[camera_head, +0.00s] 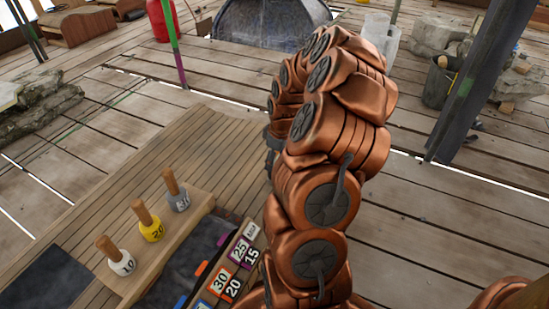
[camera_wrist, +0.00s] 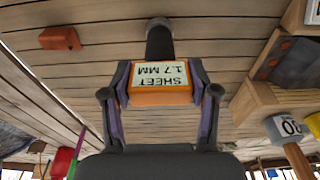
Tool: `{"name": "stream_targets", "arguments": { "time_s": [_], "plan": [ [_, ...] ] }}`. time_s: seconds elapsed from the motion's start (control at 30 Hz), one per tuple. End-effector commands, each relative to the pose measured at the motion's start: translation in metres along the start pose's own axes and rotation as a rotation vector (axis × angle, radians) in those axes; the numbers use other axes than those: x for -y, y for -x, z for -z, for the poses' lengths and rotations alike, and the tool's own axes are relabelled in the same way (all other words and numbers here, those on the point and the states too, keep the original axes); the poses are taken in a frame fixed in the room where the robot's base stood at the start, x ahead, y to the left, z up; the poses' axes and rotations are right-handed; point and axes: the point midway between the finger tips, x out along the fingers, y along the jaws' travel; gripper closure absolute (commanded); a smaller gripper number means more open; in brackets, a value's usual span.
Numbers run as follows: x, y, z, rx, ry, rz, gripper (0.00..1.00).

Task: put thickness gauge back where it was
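The thickness gauge (camera_wrist: 160,97) is an orange block with a pale display reading "SHEET 1.7 MM", upside down in the wrist view. A dark stub (camera_wrist: 159,40) shows at its far end. My gripper (camera_wrist: 160,78) is shut on the gauge, with its purple-lined fingers against both sides. Wooden planks show behind the gauge. In the head view my copper arm hides the gripper and the gauge. I cannot tell how high the gauge is held.
A wooden block (camera_head: 156,247) bears three wooden-handled numbered weights, including a yellow one (camera_head: 152,228). Beside it is a dark tray (camera_head: 190,262) with number cards (camera_head: 241,250). An orange-brown block (camera_wrist: 60,38) lies on the planks. A dark post (camera_head: 483,80) stands at right.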

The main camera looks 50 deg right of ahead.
Motion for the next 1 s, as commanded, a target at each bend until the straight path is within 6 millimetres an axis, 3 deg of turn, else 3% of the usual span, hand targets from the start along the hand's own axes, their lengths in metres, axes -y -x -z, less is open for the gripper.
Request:
{"name": "stream_targets", "arguments": {
  "time_s": [0.23,0.67,0.87,1.0],
  "plan": [
    [0.000,0.000,0.000,0.000,0.000,-0.001,0.15],
    [0.000,0.004,0.001,-0.001,0.000,-0.001,0.15],
    [-0.001,0.024,0.002,-0.003,0.000,-0.005,0.15],
    [-0.001,0.048,0.002,-0.003,0.001,-0.005,0.15]
  ]
}}
